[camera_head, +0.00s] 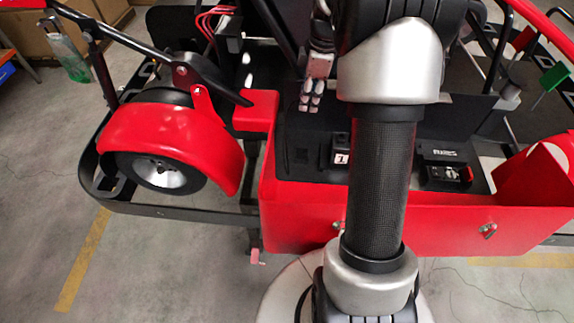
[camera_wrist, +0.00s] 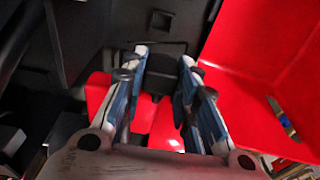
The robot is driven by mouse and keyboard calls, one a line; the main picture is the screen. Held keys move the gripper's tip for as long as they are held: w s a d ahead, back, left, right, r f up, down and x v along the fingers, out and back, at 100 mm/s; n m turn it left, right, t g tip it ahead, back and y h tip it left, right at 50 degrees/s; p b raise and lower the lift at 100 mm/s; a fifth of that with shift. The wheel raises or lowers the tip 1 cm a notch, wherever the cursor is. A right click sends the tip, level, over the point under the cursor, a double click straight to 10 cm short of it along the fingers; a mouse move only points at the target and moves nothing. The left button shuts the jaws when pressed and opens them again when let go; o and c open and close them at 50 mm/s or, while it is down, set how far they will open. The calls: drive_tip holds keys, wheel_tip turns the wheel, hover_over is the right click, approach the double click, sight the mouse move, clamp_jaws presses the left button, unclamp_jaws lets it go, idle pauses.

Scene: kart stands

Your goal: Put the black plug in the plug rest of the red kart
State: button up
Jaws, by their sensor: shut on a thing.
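My gripper (camera_wrist: 164,66) is shut on the black plug (camera_wrist: 160,76), which sits between the two fingers in the wrist view. In the head view, my gripper (camera_head: 310,104) hangs over the black panel of the red kart (camera_head: 300,215), its fingers pointing down. The plug cannot be made out there. A small dark square recess (camera_head: 301,156) in the panel lies below the fingers and may be the plug rest. In the wrist view, a dark recess (camera_wrist: 161,20) in a black surface lies ahead of the fingertips. The plug appears apart from it.
A black block labelled 1 (camera_head: 340,152) and a black box with a dial (camera_head: 446,172) stand on the panel. The kart's red front wall rises near it. A red-fendered wheel (camera_head: 165,174) is at left. My forearm hides the panel's middle.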

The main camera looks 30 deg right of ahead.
drive_tip(key=shift+w+a+f+b, duration=0.15)
drive_tip(key=shift+a+f+b, duration=0.1)
drive_tip(key=shift+f, duration=0.2)
drive_tip(key=shift+w+a+f+b, duration=0.15)
drive_tip(key=shift+a+f, duration=0.1)
drive_tip(key=shift+f, duration=0.15)
drive_tip(key=shift+f+b, duration=2.45)
drive_tip(key=shift+f, duration=7.05)
drive_tip(key=shift+f, duration=0.15)
drive_tip(key=o, duration=0.6)
drive_tip(key=shift+f, duration=0.1)
drive_tip(key=o, duration=0.5)
